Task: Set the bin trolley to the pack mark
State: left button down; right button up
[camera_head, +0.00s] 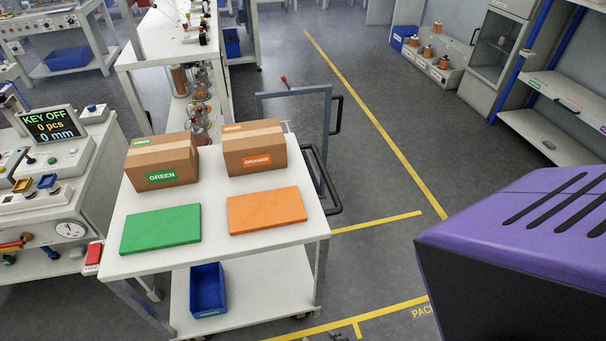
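A white two-shelf trolley (215,257) on castors stands at the centre. Its top bears a box labelled GREEN (160,160), a box labelled ORANGE (254,147), a green mat (160,229) and an orange mat (267,210). A blue bin (207,290) sits on its lower shelf. A grey frame with black handles (334,115) rises at its far right; how it joins the trolley is hidden. The pack mark's yellow floor lines (380,219) lie right of the trolley, with partly hidden lettering (422,312) that starts PAC.
A control bench (62,140) with a KEY OFF screen (48,125) stands close on the left. A white workbench (150,55) is behind the trolley. Shelving (555,125) stands at the far right. The grey floor (365,170) right of the trolley is clear.

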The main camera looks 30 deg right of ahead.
aim_at(268, 276)
jog(key=k+l, duration=0.1)
jog(key=l, duration=0.55)
jog(key=k+l+z, duration=0.1)
jog(key=l, duration=0.55)
jog(key=k+l, duration=0.1)
jog(key=l, duration=0.55)
